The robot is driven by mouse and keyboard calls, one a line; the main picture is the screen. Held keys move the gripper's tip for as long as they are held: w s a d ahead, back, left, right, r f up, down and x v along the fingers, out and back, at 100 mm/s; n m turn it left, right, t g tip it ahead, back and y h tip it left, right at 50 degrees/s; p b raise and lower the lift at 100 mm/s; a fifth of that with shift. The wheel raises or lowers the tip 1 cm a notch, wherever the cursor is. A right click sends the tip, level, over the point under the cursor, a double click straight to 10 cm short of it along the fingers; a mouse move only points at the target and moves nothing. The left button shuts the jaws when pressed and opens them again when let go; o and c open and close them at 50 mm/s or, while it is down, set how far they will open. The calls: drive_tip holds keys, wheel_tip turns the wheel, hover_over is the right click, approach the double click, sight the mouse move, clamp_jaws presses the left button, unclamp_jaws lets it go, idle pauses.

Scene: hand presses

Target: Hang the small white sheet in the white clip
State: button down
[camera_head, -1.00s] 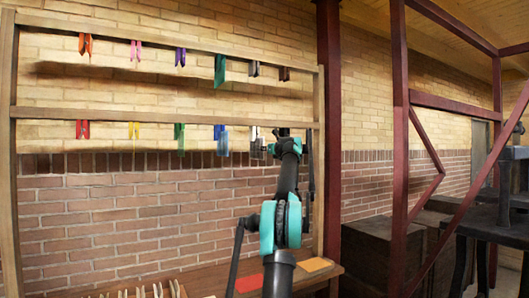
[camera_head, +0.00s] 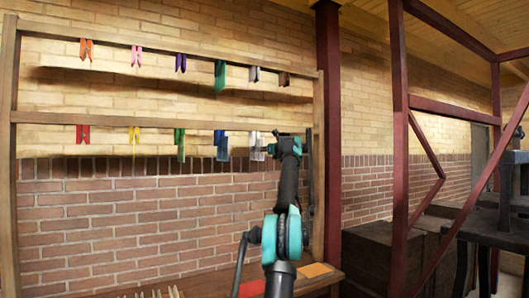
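The white clip (camera_head: 255,138) hangs on the lower rail of the wooden rack, right of the blue clip. A small pale patch (camera_head: 258,154), likely the white sheet, shows just under the white clip; I cannot tell whether the clip pinches it. My gripper (camera_head: 271,149) is at the end of my raised arm, just right of the white clip and close to the pale patch. Its fingers are small and partly hidden by my arm, so I cannot tell whether they are open or shut, or touch the sheet.
The lower rail (camera_head: 100,119) also bears red, yellow, green and blue clips (camera_head: 219,136); sheets hang under the last two. The upper rail holds more clips and a green sheet (camera_head: 220,77). Red (camera_head: 252,288) and orange (camera_head: 315,270) sheets lie on the wooden bench.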

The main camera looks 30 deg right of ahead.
idle(0.3)
drive_tip(key=c, duration=1.6)
unclamp_jaws()
drive_tip(key=shift+c, duration=0.2)
drive_tip(key=shift+o, duration=0.5)
drive_tip(key=shift+o, duration=0.7)
drive_tip(key=shift+s, duration=0.15)
drive_tip(key=s, duration=0.6)
drive_tip(key=shift+s+a, duration=0.15)
drive_tip(key=shift+s, duration=0.2)
